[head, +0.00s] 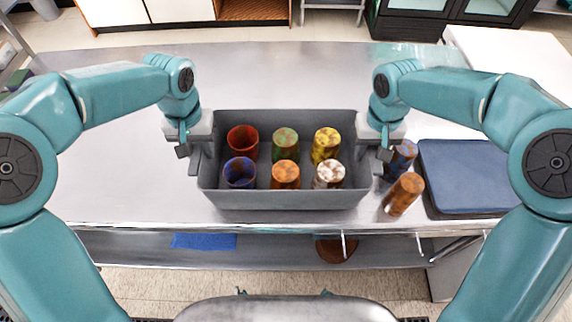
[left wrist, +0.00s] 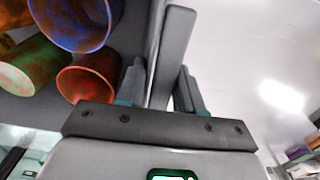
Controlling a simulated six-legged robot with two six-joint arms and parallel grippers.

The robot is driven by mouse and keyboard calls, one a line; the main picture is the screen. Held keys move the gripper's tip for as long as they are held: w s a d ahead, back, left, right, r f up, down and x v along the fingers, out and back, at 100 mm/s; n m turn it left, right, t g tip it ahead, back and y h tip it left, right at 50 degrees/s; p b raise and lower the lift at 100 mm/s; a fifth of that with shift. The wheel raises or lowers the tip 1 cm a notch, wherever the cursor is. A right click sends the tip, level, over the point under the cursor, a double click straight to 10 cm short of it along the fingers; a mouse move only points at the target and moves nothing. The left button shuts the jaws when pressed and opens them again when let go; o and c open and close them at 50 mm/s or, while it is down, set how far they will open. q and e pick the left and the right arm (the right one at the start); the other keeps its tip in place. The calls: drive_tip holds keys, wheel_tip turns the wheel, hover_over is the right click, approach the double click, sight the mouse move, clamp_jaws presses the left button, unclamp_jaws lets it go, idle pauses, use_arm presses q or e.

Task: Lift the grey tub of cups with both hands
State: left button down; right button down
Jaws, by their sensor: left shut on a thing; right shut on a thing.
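The grey tub (head: 290,200) stands in the middle of the steel counter with several cups in it. In its back row are a red cup (head: 242,141), a green cup (head: 285,143) and a yellow cup (head: 326,144). In front are a blue cup (head: 240,172), an orange cup (head: 285,174) and a white-brown cup (head: 329,174). My left gripper (head: 194,146) is shut on the tub's left side; the left wrist view shows its fingers (left wrist: 157,85) on either side of a grey upright part. My right gripper (head: 374,144) is shut on the tub's right side, its fingers partly hidden.
A dark blue mat or board (head: 465,178) lies further right. The steel counter (head: 120,170) is clear on the left. A blue item (head: 204,241) lies on the lower shelf.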

use_arm(q)
drive_tip(key=shift+d+r+p, duration=0.25)
drive_tip(key=shift+r+p, duration=0.05)
drive_tip(key=shift+r, duration=0.4)
use_arm(e)
drive_tip(key=shift+a+r, duration=0.2)
drive_tip(key=shift+r, duration=0.5)
use_arm(q)
drive_tip(key=shift+w+f, duration=0.1)
use_arm(e)
drive_tip(key=shift+f, duration=0.1)
use_arm(q)
drive_tip(key=shift+w, duration=0.1)
use_arm(e)
drive_tip(key=shift+w, duration=0.2)
